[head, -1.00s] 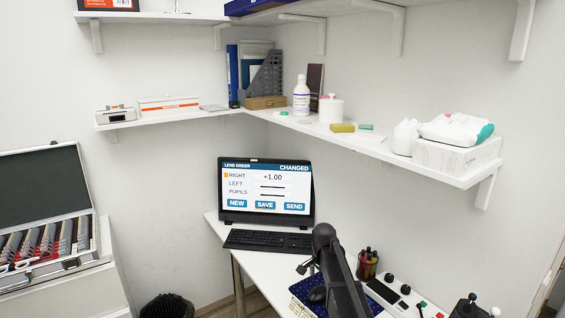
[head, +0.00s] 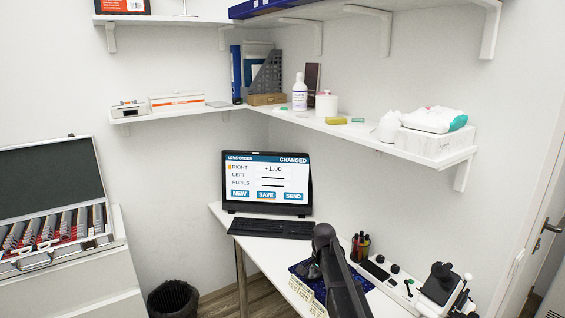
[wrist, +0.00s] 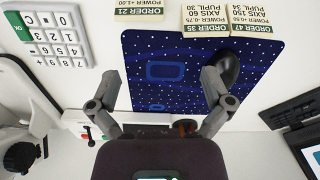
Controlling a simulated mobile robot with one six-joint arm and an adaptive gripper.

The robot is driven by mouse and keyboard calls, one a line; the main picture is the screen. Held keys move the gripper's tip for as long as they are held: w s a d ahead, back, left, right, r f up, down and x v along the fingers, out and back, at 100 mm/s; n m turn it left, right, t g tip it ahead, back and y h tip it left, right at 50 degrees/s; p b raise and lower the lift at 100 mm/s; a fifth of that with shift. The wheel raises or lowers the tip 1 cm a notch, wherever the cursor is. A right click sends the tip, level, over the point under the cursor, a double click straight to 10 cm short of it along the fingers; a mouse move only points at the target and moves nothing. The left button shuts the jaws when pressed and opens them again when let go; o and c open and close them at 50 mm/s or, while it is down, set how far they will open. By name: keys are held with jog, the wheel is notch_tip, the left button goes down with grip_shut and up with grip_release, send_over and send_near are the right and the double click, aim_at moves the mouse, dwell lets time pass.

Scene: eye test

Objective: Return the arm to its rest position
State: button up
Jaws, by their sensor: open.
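My gripper (wrist: 157,76) is open and empty in the wrist view, its two fingers spread above a dark blue star-patterned mat (wrist: 180,105). In the head view my dark arm rises at the bottom centre in front of the white desk (head: 268,250). The gripper cannot be made out clearly there. The mat also shows in the head view (head: 319,287), partly hidden by my arm.
A monitor (head: 266,183) and black keyboard (head: 271,229) stand on the desk. A pen cup (head: 360,246) is right of my arm. The wrist view shows a mouse (wrist: 229,66), order cards (wrist: 205,18) and a keypad (wrist: 48,38). A waste bin (head: 173,299) stands on the floor.

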jog(key=s+d+f+n+b, duration=0.1)
jog(key=s+f+n+b, duration=0.2)
jog(key=s, duration=0.5)
jog(key=s+d+f+n+b, duration=0.2)
jog(key=s+f+n+b, duration=0.2)
jog(key=s, duration=0.5)
jog(key=s+d+f+n+b, duration=0.1)
jog(key=s+f+n+b, duration=0.2)
jog(key=s, duration=0.5)
notch_tip(320, 180, up, 14)
jog(key=p, duration=1.3)
jog(key=shift+f+p, duration=0.2)
jog(key=shift+p, duration=0.1)
jog(key=shift+a, duration=0.1)
grip_shut()
